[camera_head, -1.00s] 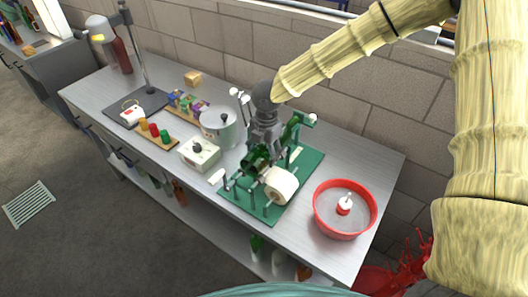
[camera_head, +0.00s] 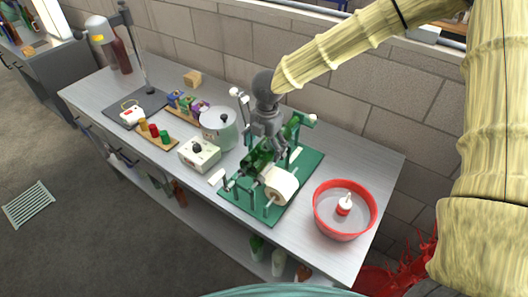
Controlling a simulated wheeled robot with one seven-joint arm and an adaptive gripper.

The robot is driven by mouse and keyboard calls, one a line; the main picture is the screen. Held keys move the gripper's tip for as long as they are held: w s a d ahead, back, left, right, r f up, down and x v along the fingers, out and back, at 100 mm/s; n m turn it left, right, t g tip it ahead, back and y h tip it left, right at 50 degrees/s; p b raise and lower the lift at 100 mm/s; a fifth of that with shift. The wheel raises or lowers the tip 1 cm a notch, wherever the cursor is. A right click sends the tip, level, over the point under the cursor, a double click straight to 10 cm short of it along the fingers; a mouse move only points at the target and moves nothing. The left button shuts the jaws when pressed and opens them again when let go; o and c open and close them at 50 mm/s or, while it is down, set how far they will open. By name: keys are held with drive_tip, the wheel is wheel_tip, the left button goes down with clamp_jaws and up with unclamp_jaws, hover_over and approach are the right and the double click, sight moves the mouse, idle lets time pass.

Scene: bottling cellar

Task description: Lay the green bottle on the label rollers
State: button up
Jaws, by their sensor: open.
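The green bottle (camera_head: 257,160) lies on its side on the label rollers, its long axis running from lower left to upper right. The label roller stand (camera_head: 245,203) is a green base with green posts and rods, and a white label roll (camera_head: 281,184) sits at its front right. My gripper (camera_head: 270,150) is open, pointing down just above the bottle's middle. It hides part of the bottle, and I cannot tell whether its fingers still touch the glass.
A red bowl (camera_head: 322,214) with a small red and white item stands right of the stand. A metal pot (camera_head: 216,133) and a cream control box (camera_head: 199,154) are close on the left. Wooden trays, a lamp and a brown bottle (camera_head: 122,55) stand farther left.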

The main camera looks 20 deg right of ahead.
drive_tip(key=r, duration=0.9)
drive_tip(key=shift+s+d, duration=0.15)
drive_tip(key=shift+s, duration=0.05)
